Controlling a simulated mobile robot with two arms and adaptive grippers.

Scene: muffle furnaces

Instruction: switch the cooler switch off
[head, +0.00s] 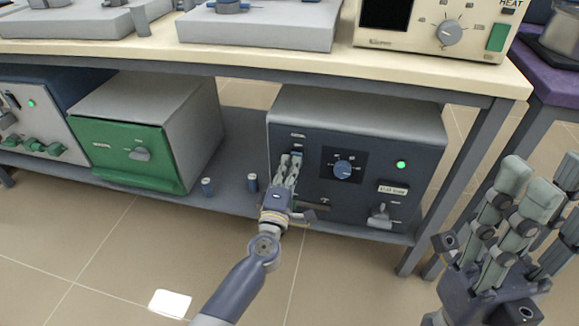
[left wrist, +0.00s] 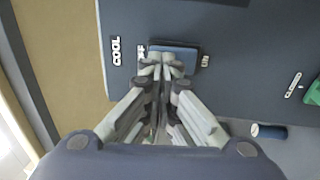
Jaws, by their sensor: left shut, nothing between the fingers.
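The dark cooler unit (head: 360,115) stands on the shelf under the bench, its front panel facing me. In the left wrist view, a label reading COOL (left wrist: 116,51) sits beside a partly hidden OFF label and a dark blue switch (left wrist: 188,55). My left gripper (head: 291,160) is shut and empty, with its fingertips right at the switch and covering part of it; it also shows in the left wrist view (left wrist: 161,67). I cannot tell whether the fingertips touch the switch or which way it is set. My right gripper (head: 540,185) is raised at the right, open and empty.
A green-fronted furnace (head: 125,155) stands to the left, with two small blue cylinders (head: 252,182) between. The bench leg (head: 455,185) is close on the right.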

